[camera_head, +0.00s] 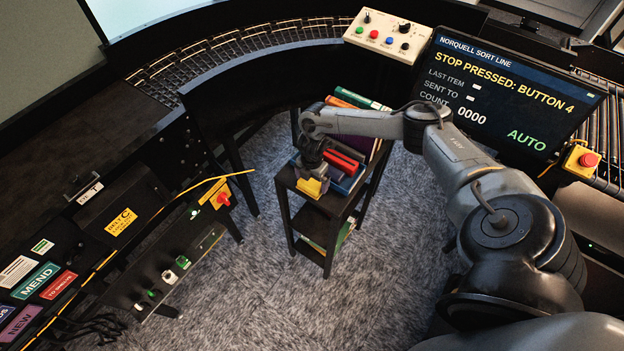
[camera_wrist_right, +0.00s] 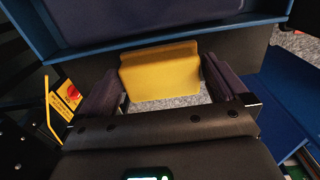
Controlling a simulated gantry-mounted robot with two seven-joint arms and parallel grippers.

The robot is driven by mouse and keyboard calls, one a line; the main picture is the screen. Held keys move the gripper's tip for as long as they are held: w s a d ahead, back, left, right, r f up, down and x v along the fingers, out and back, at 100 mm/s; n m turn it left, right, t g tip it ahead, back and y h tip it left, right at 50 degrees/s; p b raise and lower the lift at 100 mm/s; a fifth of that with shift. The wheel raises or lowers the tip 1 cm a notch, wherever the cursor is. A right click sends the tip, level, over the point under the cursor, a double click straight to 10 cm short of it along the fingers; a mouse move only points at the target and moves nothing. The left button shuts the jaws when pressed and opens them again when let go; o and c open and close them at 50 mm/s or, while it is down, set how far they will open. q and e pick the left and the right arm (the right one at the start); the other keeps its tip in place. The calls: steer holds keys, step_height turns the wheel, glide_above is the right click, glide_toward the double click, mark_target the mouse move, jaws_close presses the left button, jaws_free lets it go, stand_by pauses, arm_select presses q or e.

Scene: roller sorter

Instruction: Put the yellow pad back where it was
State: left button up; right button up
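The yellow pad (camera_head: 311,187) is at the front left corner of the small black book cart. My right gripper (camera_head: 313,177) points down there and looks shut on the pad. Grey carpet shows past the pad's lower edge in the wrist view, and I cannot tell whether the pad touches the cart. My left gripper is not in view.
A screen (camera_head: 508,92) reads "STOP PRESSED: BUTTON 4". A button box (camera_head: 388,36) stands behind. A conveyor curves around the back left. Carpet (camera_head: 270,290) in front is clear.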

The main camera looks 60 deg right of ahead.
mark_target(312, 181)
step_height(312, 181, up, 12)
steer(key=w+a+f+n+t+y, duration=0.1)
steer(key=w+a+f+t, duration=0.15)
steer(key=a, duration=0.65)
steer(key=w+a+f+n+t, duration=0.1)
steer(key=a+f, duration=0.3)
steer(key=a, duration=0.5)
steer(key=s+a+r+m+t+y, duration=0.1)
steer(key=a+m, duration=0.1)
steer(key=a, duration=0.7)
steer(key=s+a+r+m+t+y, duration=0.1)
steer(key=s+a+t, duration=0.1)
steer(key=a, duration=0.7)
steer(key=s+d+r+m+g+h, duration=0.1)
steer(key=s+d+r+m, duration=0.1)
steer(key=s+m, duration=0.5)
steer(key=s+d+r+m+g+h, duration=0.1)
steer(key=s+d+r+m+g, duration=0.1)
steer(key=s+d+m, duration=0.3)
steer(key=s+m, duration=0.1)
steer(key=s, duration=0.3)
steer(key=shift+r+m+h+p, duration=0.15)
steer(key=shift+m+h+p, duration=0.2)
steer(key=shift+m+h, duration=0.05)
